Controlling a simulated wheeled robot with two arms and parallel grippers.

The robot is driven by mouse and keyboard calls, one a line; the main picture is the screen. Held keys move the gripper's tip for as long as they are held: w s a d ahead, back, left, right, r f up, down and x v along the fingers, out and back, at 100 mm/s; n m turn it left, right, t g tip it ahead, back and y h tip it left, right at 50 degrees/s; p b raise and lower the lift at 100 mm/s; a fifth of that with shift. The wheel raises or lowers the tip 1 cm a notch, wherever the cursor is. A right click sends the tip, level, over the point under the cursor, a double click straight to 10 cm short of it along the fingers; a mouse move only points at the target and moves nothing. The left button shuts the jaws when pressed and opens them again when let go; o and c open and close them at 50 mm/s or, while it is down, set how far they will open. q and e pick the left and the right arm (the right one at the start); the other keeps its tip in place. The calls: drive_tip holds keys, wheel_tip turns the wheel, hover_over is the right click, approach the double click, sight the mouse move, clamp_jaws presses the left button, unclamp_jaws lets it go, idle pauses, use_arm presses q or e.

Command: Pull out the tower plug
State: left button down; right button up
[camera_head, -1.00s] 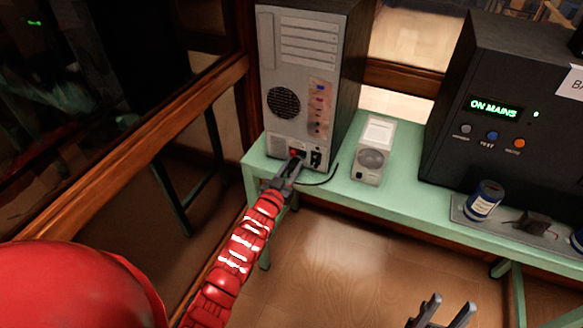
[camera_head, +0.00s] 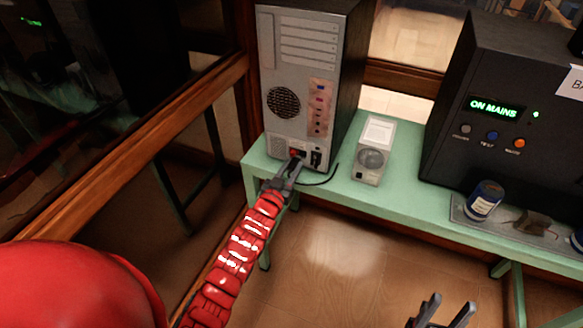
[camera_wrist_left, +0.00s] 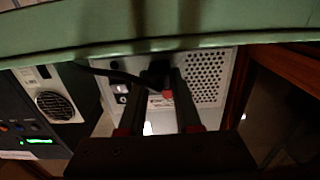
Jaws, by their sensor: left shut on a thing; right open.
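The grey computer tower (camera_head: 290,110) stands on the green bench with its rear panel facing me. My left gripper (camera_head: 296,164) is at the bottom of that panel, shut on the black plug. In the left wrist view the plug (camera_wrist_left: 156,74) sits between the two fingers (camera_wrist_left: 160,90), close against the panel, with its black cable (camera_wrist_left: 105,72) running off to the left. The fingers mostly hide the plug in the head view, and I cannot tell how deep it sits. My right gripper (camera_head: 440,310) is open and empty at the bottom edge, away from the bench.
A small light-grey box (camera_head: 372,152) with a round grille stands right of the tower. A large black unit (camera_head: 490,95) reading "ON MAINS" and a blue can (camera_head: 485,199) are farther right. A wooden rail (camera_head: 130,150) and glass lie left of my arm. The green bench (camera_head: 400,200) has clear space in front.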

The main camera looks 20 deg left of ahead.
sight(291, 169)
idle(0.3)
use_arm(q)
drive_tip(key=shift+s, duration=1.5)
drive_tip(key=c, duration=0.6)
unclamp_jaws()
drive_tip(key=shift+s+a, duration=0.1)
drive_tip(key=s, duration=1.7)
drive_tip(key=shift+a, duration=0.25)
